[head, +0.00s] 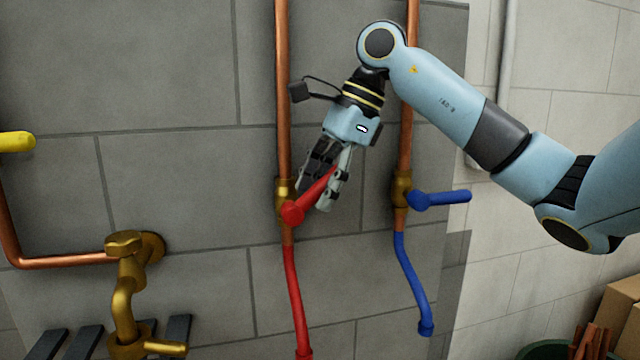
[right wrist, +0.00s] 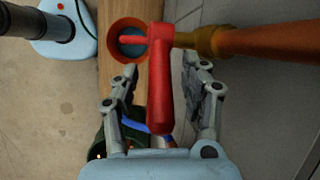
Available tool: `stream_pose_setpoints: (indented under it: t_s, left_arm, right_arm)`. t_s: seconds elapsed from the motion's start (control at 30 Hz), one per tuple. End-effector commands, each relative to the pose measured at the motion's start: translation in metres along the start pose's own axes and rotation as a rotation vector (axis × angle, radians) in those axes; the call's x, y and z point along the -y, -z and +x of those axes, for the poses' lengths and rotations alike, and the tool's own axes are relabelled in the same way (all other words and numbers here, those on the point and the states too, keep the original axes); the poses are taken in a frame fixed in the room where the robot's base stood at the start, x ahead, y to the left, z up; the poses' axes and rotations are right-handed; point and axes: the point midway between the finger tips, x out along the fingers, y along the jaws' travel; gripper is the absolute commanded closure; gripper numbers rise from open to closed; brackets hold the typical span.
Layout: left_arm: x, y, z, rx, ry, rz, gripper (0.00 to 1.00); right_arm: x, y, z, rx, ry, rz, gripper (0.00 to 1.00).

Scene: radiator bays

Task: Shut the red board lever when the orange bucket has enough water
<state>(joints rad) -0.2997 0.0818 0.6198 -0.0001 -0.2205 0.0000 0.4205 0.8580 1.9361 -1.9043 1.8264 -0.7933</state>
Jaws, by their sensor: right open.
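The red lever (head: 318,186) sits on a brass valve on the left of two copper pipes in the head view, slanting up to the right. My right gripper (head: 314,192) is open, its fingers around the lever. In the right wrist view the red lever (right wrist: 160,95) lies between the two spread fingers of the gripper (right wrist: 161,68), with gaps on both sides. The orange bucket (right wrist: 113,30) shows below the lever in that view, with bluish water inside. The lever and red hose partly cover it, so the exact level is hard to tell. My left gripper is out of view.
A blue lever (head: 445,198) and blue hose (head: 408,275) are on the pipe to the right. A yellow lever (head: 16,141) and brass tap (head: 128,275) are at left. Cardboard boxes (head: 618,305) and a green tub (head: 548,349) stand at lower right.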

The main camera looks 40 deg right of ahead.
Motion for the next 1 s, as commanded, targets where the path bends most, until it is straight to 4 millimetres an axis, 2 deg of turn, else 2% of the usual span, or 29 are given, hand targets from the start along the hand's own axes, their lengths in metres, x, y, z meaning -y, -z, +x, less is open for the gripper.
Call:
stream_pose_setpoints:
  t_s: [0.3, 0.63, 1.0]
  left_arm:
    - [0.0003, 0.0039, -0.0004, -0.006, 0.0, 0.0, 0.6]
    - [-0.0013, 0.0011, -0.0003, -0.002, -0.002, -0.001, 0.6]
    - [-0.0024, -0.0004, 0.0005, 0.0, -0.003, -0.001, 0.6]
  right_arm:
    - [0.0002, 0.0003, 0.003, -0.001, 0.001, 0.001, 0.56]
    - [0.0002, 0.0003, 0.0027, -0.001, 0.001, 0.001, 0.99]
    - [0.0004, 0.0004, 0.0029, 0.001, 0.002, 0.001, 1.0]
